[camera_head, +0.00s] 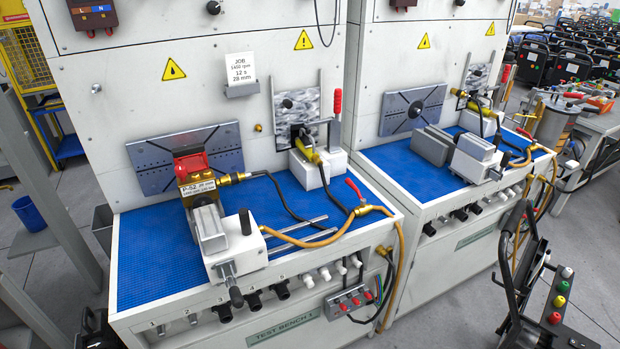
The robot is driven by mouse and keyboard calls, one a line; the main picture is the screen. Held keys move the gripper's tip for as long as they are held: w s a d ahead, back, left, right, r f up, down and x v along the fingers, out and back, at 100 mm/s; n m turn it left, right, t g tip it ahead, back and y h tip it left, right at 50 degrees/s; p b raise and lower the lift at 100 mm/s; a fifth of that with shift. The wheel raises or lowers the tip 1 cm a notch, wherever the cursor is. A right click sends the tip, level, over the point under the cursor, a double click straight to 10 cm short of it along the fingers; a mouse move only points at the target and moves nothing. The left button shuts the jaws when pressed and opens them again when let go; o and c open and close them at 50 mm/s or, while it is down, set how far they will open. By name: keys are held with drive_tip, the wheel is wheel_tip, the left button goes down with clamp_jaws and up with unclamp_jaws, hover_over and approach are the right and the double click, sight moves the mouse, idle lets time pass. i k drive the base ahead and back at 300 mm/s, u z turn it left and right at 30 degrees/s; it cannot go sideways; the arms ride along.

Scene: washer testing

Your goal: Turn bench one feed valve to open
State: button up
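Bench one (135,270) is the nearer bench, with a blue mat and a plate reading "TEST BENCH 1" (283,330). A brass valve (363,210) with a red lever (355,189) sits at its right front corner, joined to an orange hose (300,241). The lever points up and left from the brass body and looks crosswise to the hose line; its exact angle is hard to tell. A red-topped pump labelled P-52 (197,186) is clamped in a grey and white vise (230,245) at the left. My gripper is not in view.
A white fixture (318,168) with a red-handled clamp (337,102) stands behind the valve. A second bench (450,220) is close on the right. A black frame with coloured buttons (560,300) stands at lower right. Grey floor shows between it and the benches.

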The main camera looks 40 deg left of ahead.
sight(347, 181)
drive_tip(key=u, duration=1)
drive_tip(key=i, duration=0.2)
drive_tip(key=u, duration=0.05)
